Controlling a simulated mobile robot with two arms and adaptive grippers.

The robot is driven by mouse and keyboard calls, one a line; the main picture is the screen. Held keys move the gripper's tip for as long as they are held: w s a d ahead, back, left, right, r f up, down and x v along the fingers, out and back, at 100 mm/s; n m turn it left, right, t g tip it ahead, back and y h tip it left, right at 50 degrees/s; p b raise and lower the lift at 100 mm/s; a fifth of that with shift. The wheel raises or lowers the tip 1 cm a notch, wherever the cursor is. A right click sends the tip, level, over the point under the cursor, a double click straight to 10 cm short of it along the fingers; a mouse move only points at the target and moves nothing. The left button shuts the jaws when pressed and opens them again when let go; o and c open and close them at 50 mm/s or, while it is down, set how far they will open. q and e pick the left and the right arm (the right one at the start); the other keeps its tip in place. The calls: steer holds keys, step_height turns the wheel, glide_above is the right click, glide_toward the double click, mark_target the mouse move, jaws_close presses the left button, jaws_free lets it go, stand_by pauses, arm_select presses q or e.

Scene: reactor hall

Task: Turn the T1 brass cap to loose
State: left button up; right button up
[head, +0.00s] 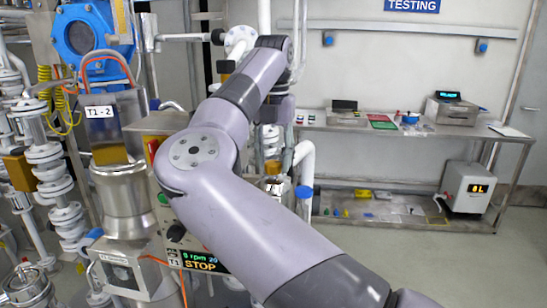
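A steel vessel (125,205) labelled T1 - 2 stands at the left in the head view. A brass-coloured part (110,155) shows just below its label; I cannot tell whether this is the T1 brass cap. My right arm rises from the bottom right, bends in front of the vessel's control panel and reaches back. My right gripper (274,186) is mostly hidden behind this arm, right of the vessel, so its fingers cannot be made out. It appears apart from the brass-coloured part. My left gripper is out of view.
The control panel (196,260) reads 0 rpm, 20 and STOP. White pipes (55,185) and a blue round fitting (82,36) crowd the left. A steel bench (385,127) with small equipment stands at the back right, a white pump (468,188) below it. Floor at right is clear.

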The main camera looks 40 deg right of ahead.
mark_target(273, 162)
steer(key=shift+o, duration=0.8)
step_height(273, 162, up, 12)
steer(key=shift+a+f, duration=0.1)
steer(key=shift+f, duration=0.1)
stand_by(0.5)
